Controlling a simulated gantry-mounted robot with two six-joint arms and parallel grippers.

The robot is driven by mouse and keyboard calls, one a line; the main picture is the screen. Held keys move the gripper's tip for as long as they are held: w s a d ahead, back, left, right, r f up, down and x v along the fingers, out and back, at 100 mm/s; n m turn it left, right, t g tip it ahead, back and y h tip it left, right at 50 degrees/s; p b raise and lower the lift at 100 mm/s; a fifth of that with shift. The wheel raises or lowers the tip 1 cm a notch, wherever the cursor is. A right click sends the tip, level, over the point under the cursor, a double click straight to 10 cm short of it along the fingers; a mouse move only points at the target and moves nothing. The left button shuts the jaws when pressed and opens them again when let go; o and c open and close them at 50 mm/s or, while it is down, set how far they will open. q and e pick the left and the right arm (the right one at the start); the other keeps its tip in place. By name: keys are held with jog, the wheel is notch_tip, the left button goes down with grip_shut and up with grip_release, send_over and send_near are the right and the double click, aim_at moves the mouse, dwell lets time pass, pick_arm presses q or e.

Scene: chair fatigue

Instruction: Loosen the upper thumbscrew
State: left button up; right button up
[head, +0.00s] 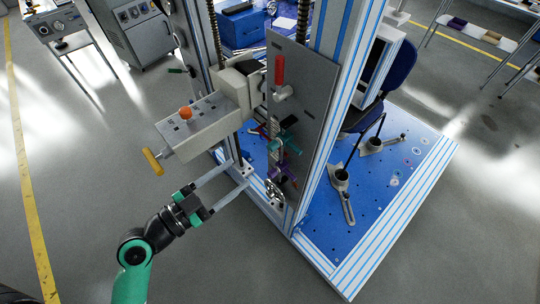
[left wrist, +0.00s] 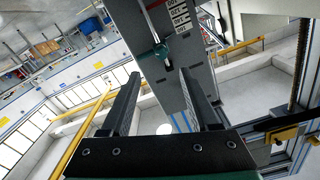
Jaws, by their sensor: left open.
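A teal thumbscrew (head: 285,143) sits on the grey upright plate in the head view, above a purple thumbscrew (head: 284,173). The teal one also shows in the left wrist view (left wrist: 161,51), on the underside of a grey bar, beyond the fingertips. My left gripper (head: 242,173) is open and empty, pointing up and right toward the plate. It is below and left of the teal thumbscrew, apart from it. In the left wrist view a gap separates the two fingers (left wrist: 160,75). The right gripper is not in view.
A grey control box with an orange knob (head: 185,113) and a yellow handle (head: 152,160) juts out above my left gripper. A red handle (head: 279,70) is higher on the plate (head: 312,85). A chrome handwheel (head: 273,192) is near the fingertips.

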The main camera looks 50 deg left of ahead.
aim_at(269, 149)
pick_arm(q)
jog(key=w+p, duration=0.1)
jog(key=w, duration=1.1)
jog(key=shift+a+r, duration=0.1)
jog(key=shift+r, duration=0.05)
jog(key=shift+s, duration=0.1)
jog(key=shift+c, duration=0.4)
grip_shut()
